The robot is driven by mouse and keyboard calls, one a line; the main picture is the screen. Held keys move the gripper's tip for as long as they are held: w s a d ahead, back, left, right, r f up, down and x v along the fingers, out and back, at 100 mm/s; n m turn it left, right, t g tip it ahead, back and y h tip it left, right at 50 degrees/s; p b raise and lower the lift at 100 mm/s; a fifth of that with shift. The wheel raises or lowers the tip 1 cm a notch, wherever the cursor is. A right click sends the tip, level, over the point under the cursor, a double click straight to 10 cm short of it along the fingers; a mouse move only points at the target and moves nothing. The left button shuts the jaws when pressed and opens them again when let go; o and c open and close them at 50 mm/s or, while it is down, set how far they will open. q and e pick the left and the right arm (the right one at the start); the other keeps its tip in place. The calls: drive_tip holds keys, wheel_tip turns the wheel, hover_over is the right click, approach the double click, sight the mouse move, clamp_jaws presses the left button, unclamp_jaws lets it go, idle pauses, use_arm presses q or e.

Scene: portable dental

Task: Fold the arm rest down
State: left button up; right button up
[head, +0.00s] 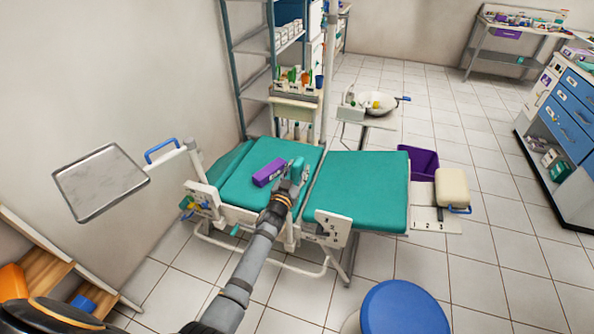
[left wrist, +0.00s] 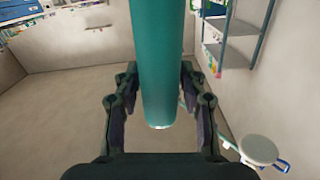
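The arm rest (head: 297,169) is a short green padded bar standing up at the near side of the green dental chair (head: 360,190). In the left wrist view the arm rest (left wrist: 160,70) runs down from the top edge, with its rounded end between my fingers. My left gripper (head: 288,184) is at the arm rest, reaching in from the near side. In the left wrist view my left gripper (left wrist: 160,105) is open, one finger on each side of the bar, with gaps visible beside its end. The arm rest's base is partly hidden by my gripper. My right gripper is not in view.
A purple box (head: 269,172) lies on the chair beside my left gripper. A metal tray (head: 100,182) on an arm stands at the left. A blue round stool (head: 403,310) is at the front. Open tiled floor lies to the right.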

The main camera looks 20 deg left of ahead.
use_arm(q)
clamp_jaws()
drive_tip(key=shift+a+r+n+p, duration=0.3)
drive_tip(key=shift+a+n+p, duration=0.2)
drive_tip(key=shift+a+p, duration=0.25)
drive_tip(key=a+f+n+p, duration=0.2)
drive_tip(key=a+f+n, duration=0.2)
drive_tip(key=a+n, duration=0.6)
drive_tip(key=a+f+n+b, duration=0.8)
drive_tip(key=a+f+b, duration=0.2)
drive_tip(key=f+b, duration=0.2)
drive_tip(key=shift+w+a+f+b, duration=0.3)
drive_tip(key=shift+w+a+f, duration=0.05)
drive_tip(key=shift+f, duration=0.55)
